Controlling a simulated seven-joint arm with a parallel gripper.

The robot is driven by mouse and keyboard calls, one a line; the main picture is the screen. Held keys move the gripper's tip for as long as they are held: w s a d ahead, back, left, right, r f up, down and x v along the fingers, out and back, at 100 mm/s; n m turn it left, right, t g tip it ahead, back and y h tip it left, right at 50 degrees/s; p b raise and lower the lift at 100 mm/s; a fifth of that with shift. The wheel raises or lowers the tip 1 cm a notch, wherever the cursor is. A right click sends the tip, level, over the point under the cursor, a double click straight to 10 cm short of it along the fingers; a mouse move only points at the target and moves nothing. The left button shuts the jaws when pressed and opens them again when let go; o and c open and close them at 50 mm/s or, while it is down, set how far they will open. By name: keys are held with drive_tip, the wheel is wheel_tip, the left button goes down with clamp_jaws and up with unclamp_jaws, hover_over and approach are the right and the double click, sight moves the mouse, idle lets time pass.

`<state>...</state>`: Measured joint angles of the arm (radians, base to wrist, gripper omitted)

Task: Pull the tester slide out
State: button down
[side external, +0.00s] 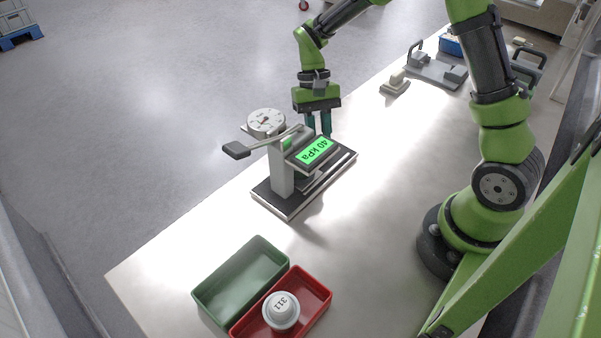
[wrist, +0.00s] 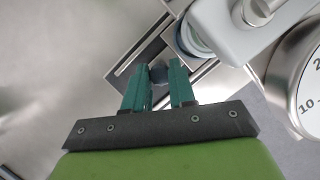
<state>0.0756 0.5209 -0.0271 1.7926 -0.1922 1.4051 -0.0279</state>
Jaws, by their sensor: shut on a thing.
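The tester (side external: 283,172) stands on the table with a dark base plate, a round dial gauge, a lever with a dark grip and a green display reading "40 kPa". My gripper (side external: 319,128) points down at the tester's far end, behind the display. In the wrist view, my gripper's teal fingers (wrist: 160,78) are shut on a small dark knob (wrist: 158,74), which appears to belong to the tester slide (wrist: 140,62). In the side view the knob is hidden behind the display and fingers. How far the slide stands out is hard to tell.
A green tray (side external: 205,296), empty, and a red tray (side external: 237,331) holding a white capped part (side external: 281,310) marked "311" stand at the near end. Grey fixtures (side external: 436,70) and a blue bin (side external: 451,46) are at the far end. The table right of the tester is clear.

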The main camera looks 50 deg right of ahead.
drive_tip(key=d, duration=0.9)
drive_tip(key=shift+d, duration=0.1)
drive_tip(key=c, duration=1.2)
unclamp_jaws()
drive_tip(key=shift+r, duration=0.15)
drive_tip(key=v, duration=1.6)
drive_tip(key=shift+w+r, duration=0.2)
drive_tip(key=shift+r, duration=0.05)
drive_tip(key=shift+d, duration=0.1)
